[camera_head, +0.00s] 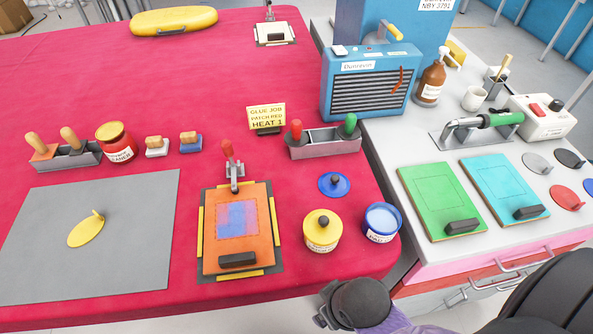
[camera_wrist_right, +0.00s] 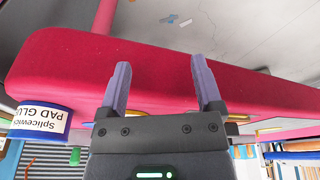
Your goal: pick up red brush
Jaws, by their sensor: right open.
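The red brush (camera_head: 296,130) stands with its red handle up in a grey two-slot holder (camera_head: 325,147) on the red-covered table. A green-handled one (camera_head: 350,125) stands in the same holder, to its right. The bristles are hidden inside the holder. My right gripper (camera_wrist_right: 161,85) is open and empty in the right wrist view, in front of the red table edge. In the head view only my dark right arm shows at the bottom, well below the holder. My left gripper is not in view.
A yellow-lidded jar (camera_head: 322,232) and an open blue-rimmed glue jar (camera_head: 381,222) stand near the table's front right, with a blue lid (camera_head: 334,185) behind them. A yellow sign (camera_head: 266,117) is left of the holder. A blue heater (camera_head: 369,85) stands behind it.

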